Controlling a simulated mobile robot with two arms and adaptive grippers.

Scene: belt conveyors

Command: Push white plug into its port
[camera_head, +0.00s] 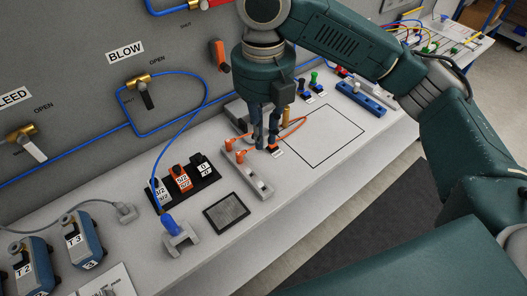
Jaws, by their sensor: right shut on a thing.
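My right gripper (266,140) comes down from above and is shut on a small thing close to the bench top. The fingers mostly hide that thing, so I cannot clearly make out the white plug or its contact with a port. A small red and white piece (277,151) shows beside the fingertips. My left gripper is not in view.
A black holder with labelled blocks (181,180) and a dark mesh pad (227,212) lie to the left. Small coloured plugs (314,80) stand behind. The outlined square (325,135) is clear.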

